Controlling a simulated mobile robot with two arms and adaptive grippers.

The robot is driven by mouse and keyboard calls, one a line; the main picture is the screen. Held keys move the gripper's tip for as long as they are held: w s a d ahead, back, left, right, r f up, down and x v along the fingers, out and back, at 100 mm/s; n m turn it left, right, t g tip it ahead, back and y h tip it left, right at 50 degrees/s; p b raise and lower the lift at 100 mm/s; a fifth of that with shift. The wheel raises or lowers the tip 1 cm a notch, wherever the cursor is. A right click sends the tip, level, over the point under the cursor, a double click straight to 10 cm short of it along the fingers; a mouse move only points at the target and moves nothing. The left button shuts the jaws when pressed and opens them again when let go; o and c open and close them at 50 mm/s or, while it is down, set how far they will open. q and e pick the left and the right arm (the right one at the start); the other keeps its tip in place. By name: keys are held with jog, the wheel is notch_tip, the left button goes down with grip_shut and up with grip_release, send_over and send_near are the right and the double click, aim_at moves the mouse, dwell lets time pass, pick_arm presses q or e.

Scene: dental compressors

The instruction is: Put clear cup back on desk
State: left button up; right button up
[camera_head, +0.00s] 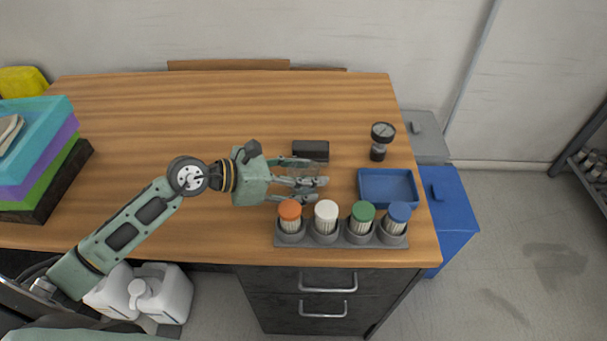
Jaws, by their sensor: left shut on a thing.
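My left gripper (318,182) reaches in from the left over the wooden desk (180,115), its fingers pointing right. It is shut on the clear cup (300,168), which shows only as a faint see-through shape between the fingers. The fingers hide part of the cup, and I cannot tell whether its base touches the desk. My right gripper is not in view.
A rack (340,241) of several colour-capped containers stands just in front of the gripper. A dark block (311,150) lies behind it. Stacked coloured bins (40,155) stand left. The desk's back left is clear.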

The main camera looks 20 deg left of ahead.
pick_arm(q)
jog(key=shift+f, duration=0.1)
jog(key=o, duration=1.3)
jog(key=shift+c, duration=0.2)
jog(key=shift+r, duration=0.25)
jog(key=b+v, duration=0.2)
jog(key=v, duration=0.8)
jog(key=shift+f, duration=0.2)
jog(key=shift+v, duration=1.05)
jog(key=shift+r, duration=0.1)
